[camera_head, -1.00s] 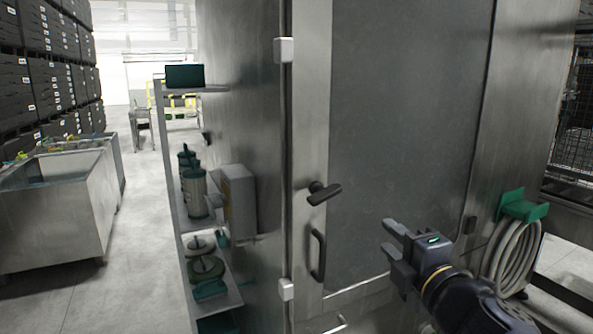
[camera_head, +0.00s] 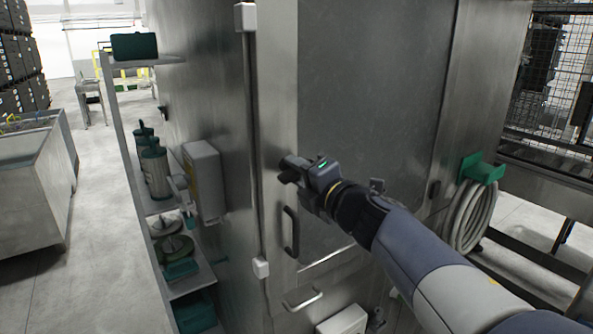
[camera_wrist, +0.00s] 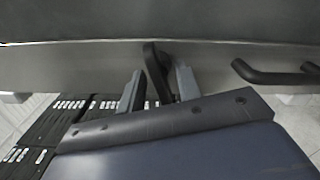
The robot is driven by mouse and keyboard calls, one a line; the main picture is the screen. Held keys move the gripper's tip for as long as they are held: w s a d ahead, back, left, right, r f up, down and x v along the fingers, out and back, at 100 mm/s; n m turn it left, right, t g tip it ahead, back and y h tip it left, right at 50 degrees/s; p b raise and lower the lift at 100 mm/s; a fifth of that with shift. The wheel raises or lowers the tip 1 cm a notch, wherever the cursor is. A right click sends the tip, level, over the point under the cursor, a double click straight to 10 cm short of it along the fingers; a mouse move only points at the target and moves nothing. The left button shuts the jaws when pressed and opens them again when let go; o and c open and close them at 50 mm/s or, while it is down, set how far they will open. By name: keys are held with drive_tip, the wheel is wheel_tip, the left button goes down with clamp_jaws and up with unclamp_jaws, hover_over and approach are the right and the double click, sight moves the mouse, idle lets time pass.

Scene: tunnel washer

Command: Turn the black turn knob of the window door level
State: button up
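The window door (camera_head: 375,110) is a grey panel in a metal frame, and it appears closed. Its black turn knob (camera_wrist: 156,72) shows in the wrist view as a dark lever between my two fingers. My gripper (camera_wrist: 160,72) is open around the knob, with a finger on each side and narrow gaps visible. I cannot tell whether either finger touches it. In the head view my gripper (camera_head: 286,170) reaches the door's left frame and hides most of the knob. The knob's exact tilt cannot be read there.
A black bar handle (camera_head: 291,232) sits just below my gripper; it also shows in the wrist view (camera_wrist: 275,74). A shelf (camera_head: 180,203) with canisters stands to the left. A green holder (camera_head: 482,169) with a coiled hose (camera_head: 470,215) is to the right.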

drive_tip(key=shift+w+a, duration=0.3)
drive_tip(key=shift+w, duration=0.05)
clamp_jaws()
drive_tip(key=shift+r+m+p, duration=0.2)
drive_tip(key=shift+m+p, duration=0.6)
drive_tip(key=shift+m, duration=0.2)
drive_tip(key=shift+f+m+p, duration=0.15)
drive_tip(key=shift+m+p, duration=0.15)
drive_tip(key=shift+m, duration=0.6)
unclamp_jaws()
